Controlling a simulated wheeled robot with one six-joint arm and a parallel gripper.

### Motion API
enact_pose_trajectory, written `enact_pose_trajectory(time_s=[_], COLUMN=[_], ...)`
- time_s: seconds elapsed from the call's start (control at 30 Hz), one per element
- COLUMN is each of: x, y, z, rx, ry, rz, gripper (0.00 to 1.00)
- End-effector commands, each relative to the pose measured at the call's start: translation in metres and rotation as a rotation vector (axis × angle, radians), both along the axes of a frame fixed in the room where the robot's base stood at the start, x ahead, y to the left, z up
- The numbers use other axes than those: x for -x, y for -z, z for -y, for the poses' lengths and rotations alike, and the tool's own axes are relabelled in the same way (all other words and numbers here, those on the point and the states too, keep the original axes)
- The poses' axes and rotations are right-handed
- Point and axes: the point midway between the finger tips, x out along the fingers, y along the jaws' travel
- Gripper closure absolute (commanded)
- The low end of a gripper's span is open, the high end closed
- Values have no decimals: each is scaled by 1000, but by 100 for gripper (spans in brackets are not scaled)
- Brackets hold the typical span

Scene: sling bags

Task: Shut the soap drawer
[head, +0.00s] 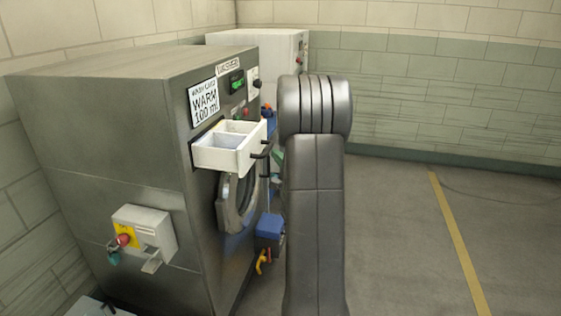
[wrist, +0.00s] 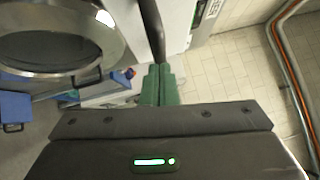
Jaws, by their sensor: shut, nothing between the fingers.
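The soap drawer (head: 228,156) is a white, divided tray pulled out from the front of the grey washing machine (head: 110,130). It has a black handle (head: 262,152) on its front. In the wrist view, the white drawer (wrist: 176,24) and the dark handle (wrist: 151,30) are at top centre. My gripper (wrist: 159,68) has green fingers that are shut and empty. Their tips appear at the lower end of the handle; I cannot tell whether they touch it. In the head view my dark arm stands right of the drawer and mostly hides the gripper.
Below the drawer is the round door (head: 238,200), also large in the wrist view (wrist: 60,40). A blue box (head: 270,228) sits low at the machine's front. A red-button box (head: 145,235) is on its side. Open floor with a yellow line (head: 455,235) lies right.

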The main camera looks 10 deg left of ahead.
Motion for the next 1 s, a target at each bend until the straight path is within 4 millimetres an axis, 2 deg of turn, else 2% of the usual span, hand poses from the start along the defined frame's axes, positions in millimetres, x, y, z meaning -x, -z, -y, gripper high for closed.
enact_pose_trajectory(time_s=[0.33,0.47,0.57,0.8,1.0], x=[0,0,0,-1,-3], y=[0,1,2,4,3], z=[-1,-11,-28,-86,-128], rx=[0,-1,-1,-1,-2], ry=[0,-3,-4,-7,-5], rz=[0,2,3,4,3], gripper=[100,100,100,100,100])
